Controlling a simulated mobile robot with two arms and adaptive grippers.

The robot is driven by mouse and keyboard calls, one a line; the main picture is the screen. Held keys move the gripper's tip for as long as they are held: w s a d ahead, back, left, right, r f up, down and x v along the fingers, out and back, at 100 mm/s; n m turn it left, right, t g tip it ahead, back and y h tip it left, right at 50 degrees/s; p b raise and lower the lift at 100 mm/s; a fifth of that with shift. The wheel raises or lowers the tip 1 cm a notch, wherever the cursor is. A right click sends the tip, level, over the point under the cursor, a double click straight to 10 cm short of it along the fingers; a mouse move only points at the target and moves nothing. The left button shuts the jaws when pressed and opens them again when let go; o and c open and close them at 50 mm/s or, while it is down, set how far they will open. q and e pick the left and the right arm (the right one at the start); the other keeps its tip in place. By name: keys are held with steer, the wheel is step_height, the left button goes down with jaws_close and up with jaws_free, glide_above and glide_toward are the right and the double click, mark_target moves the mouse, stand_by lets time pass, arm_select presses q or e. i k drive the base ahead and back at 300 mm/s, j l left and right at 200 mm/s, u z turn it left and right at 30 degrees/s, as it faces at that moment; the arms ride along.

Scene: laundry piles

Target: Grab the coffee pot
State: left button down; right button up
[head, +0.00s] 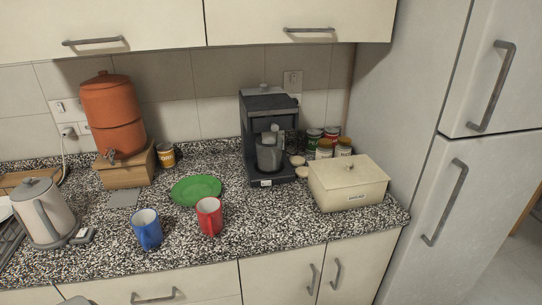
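The coffee pot (268,158) is a dark grey carafe. It sits inside the black coffee machine (255,103), on its base, below the brewing head. The machine stands upright on the speckled counter, towards the back and right of centre. The pot's front faces the open side of the machine; its upper part is dark and partly hidden by the machine, so its handle is hard to make out. Neither of my grippers can be made out in the head view, and nothing is touching the pot.
A cream bread box (347,187) stands close to the machine's right, with several jars (324,148) behind it. A red mug (209,217), blue mug (146,230) and green plate (196,189) lie left of it. A kettle (43,211) is far left. Counter directly before the machine is clear.

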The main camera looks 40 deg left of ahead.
mark_target(269, 145)
steer(key=j+z, duration=0.1)
steer(key=j, duration=0.3)
steer(key=k+j+z, duration=0.15)
steer(key=j, duration=0.25)
steer(key=j+z, duration=0.1)
steer(key=j, duration=0.3)
steer(key=k+j+z, duration=0.1)
steer(key=j, duration=0.3)
steer(key=k+j+z, duration=0.15)
steer(key=j, duration=0.2)
